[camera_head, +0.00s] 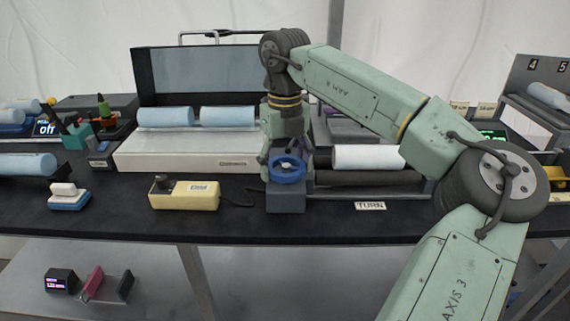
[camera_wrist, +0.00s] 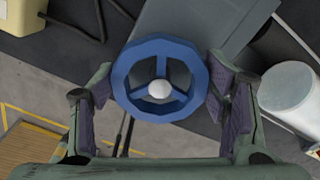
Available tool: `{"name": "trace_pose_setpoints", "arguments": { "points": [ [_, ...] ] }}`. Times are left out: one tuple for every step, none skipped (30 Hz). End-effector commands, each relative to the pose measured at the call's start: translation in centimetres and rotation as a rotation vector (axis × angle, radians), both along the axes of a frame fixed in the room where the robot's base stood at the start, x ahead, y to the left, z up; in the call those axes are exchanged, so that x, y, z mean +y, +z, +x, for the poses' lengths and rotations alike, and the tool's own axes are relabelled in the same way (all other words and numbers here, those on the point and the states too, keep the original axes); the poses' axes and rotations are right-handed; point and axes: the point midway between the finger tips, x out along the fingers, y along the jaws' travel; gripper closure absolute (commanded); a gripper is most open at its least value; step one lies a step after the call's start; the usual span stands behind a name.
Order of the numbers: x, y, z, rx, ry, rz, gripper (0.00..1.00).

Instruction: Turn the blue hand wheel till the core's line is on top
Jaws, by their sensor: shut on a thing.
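The blue hand wheel (camera_head: 287,169) sits on the front of a grey-blue block (camera_head: 286,200) at the table's front. In the wrist view the wheel (camera_wrist: 160,80) shows three spokes and a pale hub. My gripper (camera_wrist: 160,88) has one finger on each side of the wheel's rim and is shut on it. In the head view my gripper (camera_head: 287,150) comes down from above, just at the wheel. The white core (camera_head: 368,157) lies on dark rollers right of the block. Its end shows in the wrist view (camera_wrist: 290,90). I cannot make out a line on it.
A yellow control box (camera_head: 184,195) with a cable stands left of the block. A white machine with light-blue rolls (camera_head: 228,117) is behind it. A "TURN" label (camera_head: 370,206) lies at the front edge. My arm hides part of the right side.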

Motion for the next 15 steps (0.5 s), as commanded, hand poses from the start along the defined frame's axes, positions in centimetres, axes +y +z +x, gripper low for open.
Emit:
{"name": "trace_pose_setpoints", "arguments": {
  "points": [
    [0.03, 0.00, -0.02, 0.000, 0.001, 0.001, 0.45],
    [0.03, 0.00, -0.02, 0.000, 0.001, 0.001, 0.47],
    [0.03, 0.00, -0.02, 0.000, 0.001, 0.001, 0.50],
    [0.03, 0.00, -0.02, 0.000, 0.001, 0.001, 0.52],
    [0.04, 0.00, -0.02, 0.000, 0.001, 0.001, 0.54],
    [0.04, 0.00, -0.02, 0.000, 0.001, 0.001, 0.57],
    [0.04, 0.00, -0.02, 0.000, 0.001, 0.001, 0.59],
    [0.04, 0.00, -0.02, 0.000, 0.001, 0.001, 0.60],
    [0.05, 0.00, -0.03, 0.000, 0.001, 0.001, 0.60],
    [0.05, 0.00, -0.03, 0.001, 0.002, 0.002, 0.60],
    [0.05, 0.00, -0.03, 0.001, 0.004, 0.002, 0.60],
    [0.06, 0.01, -0.03, 0.001, 0.007, 0.002, 0.60],
    [0.06, 0.01, -0.03, 0.001, 0.011, 0.002, 0.60],
    [0.06, 0.01, -0.03, 0.001, 0.016, 0.002, 0.60],
    [0.07, 0.02, -0.04, 0.001, 0.025, 0.002, 0.60]
  ]
}}
